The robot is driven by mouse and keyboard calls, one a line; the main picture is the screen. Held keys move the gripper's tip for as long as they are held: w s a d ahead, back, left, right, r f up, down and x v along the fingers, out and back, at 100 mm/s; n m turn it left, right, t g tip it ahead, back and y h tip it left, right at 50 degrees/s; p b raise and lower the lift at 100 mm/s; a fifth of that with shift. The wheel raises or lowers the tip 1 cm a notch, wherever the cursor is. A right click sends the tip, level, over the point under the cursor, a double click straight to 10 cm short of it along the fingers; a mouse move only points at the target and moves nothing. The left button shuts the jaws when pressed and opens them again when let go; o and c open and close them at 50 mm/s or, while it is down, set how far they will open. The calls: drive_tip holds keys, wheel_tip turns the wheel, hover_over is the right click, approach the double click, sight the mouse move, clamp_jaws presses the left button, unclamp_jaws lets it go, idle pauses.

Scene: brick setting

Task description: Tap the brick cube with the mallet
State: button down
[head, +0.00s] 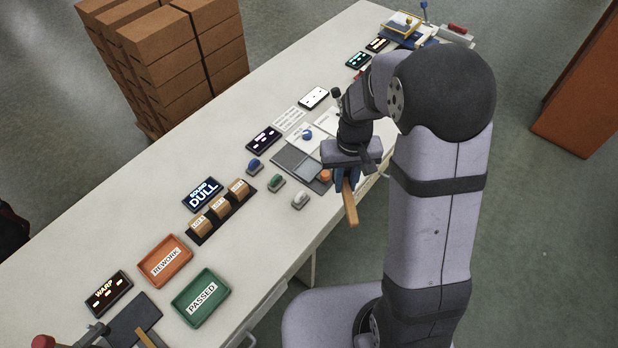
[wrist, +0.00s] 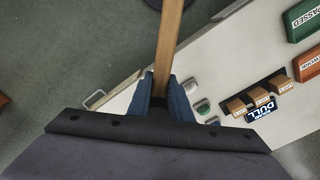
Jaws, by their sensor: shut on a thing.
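My gripper (head: 347,181) is shut on a wooden handle (head: 351,208), taken to be the mallet's, over the table's front edge. In the wrist view, the blue fingers (wrist: 160,100) clasp the handle (wrist: 169,40), which runs out of the top of the picture. Three labelled brown cubes stand in a row on a black strip: a near one (head: 199,225), a middle one (head: 220,208) and a far one (head: 239,189). They also show at the right of the wrist view (wrist: 261,97). My gripper is well apart from them.
A "SOUND DULL" display (head: 203,194) stands behind the cubes. Blue (head: 254,166), green (head: 276,183) and white (head: 300,199) buttons lie between the cubes and my gripper. An orange REWORK tray (head: 166,261) and green PASSED tray (head: 201,298) lie nearer. Stacked boxes (head: 165,60) stand behind the table.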

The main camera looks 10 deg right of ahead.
drive_tip(key=s+a+f+n, duration=0.3)
drive_tip(key=s+a+f, duration=0.15)
drive_tip(key=a, duration=0.35)
drive_tip(key=n, duration=0.2)
hover_over(239, 190)
drive_tip(key=s, duration=0.1)
drive_tip(key=shift+s+d+f+m+b, duration=0.35)
drive_tip(key=shift+s+d, duration=0.2)
drive_tip(key=shift+s, duration=0.1)
drive_tip(key=shift+f, duration=0.15)
drive_tip(key=shift+f+b, duration=1.65)
drive_tip(key=shift+f, duration=0.75)
drive_tip(key=shift+f, duration=0.15)
